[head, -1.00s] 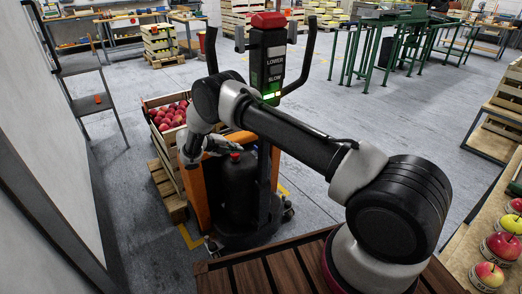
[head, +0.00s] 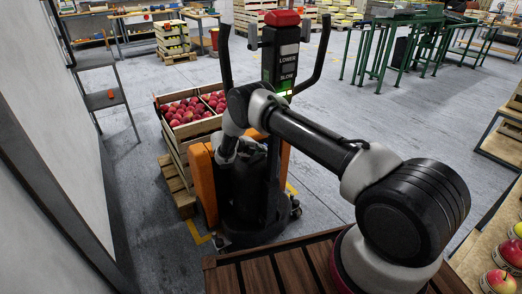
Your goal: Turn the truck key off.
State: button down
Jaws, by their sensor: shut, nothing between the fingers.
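The truck (head: 201,185) is a pallet truck with orange sides, a dark body and an upright mast with two curved handles. A green light (head: 285,95) glows on its mast below the labels "LOWER" and "SLOW". My arm reaches across from the right, and its wrist bends down in front of the mast. My gripper (head: 246,153) is at the top of the dark body, small and dark against it; it is shut and holds nothing visible. The truck key cannot be made out; the top of the body is covered by my wrist and gripper.
A wooden crate of red apples (head: 170,138) stands on a pallet (head: 178,190) left of the truck. A slatted wooden surface (head: 255,278) lies in front. A shelf rack (head: 100,100) stands by the left wall. The floor behind and right of the mast is open.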

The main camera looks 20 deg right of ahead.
jog(key=shift+s+d+n+t+y, duration=0.2)
jog(key=shift+d+n+t+y, duration=0.1)
jog(key=shift+n+t, duration=0.4)
jog(key=shift+s+d, duration=0.15)
jog(key=shift+d, duration=0.25)
dwell(0.5)
jog(key=shift+s+d, duration=0.1)
jog(key=shift+d, duration=0.4)
jog(key=shift+w+d, duration=0.2)
jog(key=shift+d, duration=0.75)
jog(key=shift+w+d, duration=0.15)
jog(key=shift+d, duration=0.15)
jog(key=shift+w+d, duration=0.2)
jog(key=shift+d, duration=0.05)
jog(key=shift+a, duration=0.1)
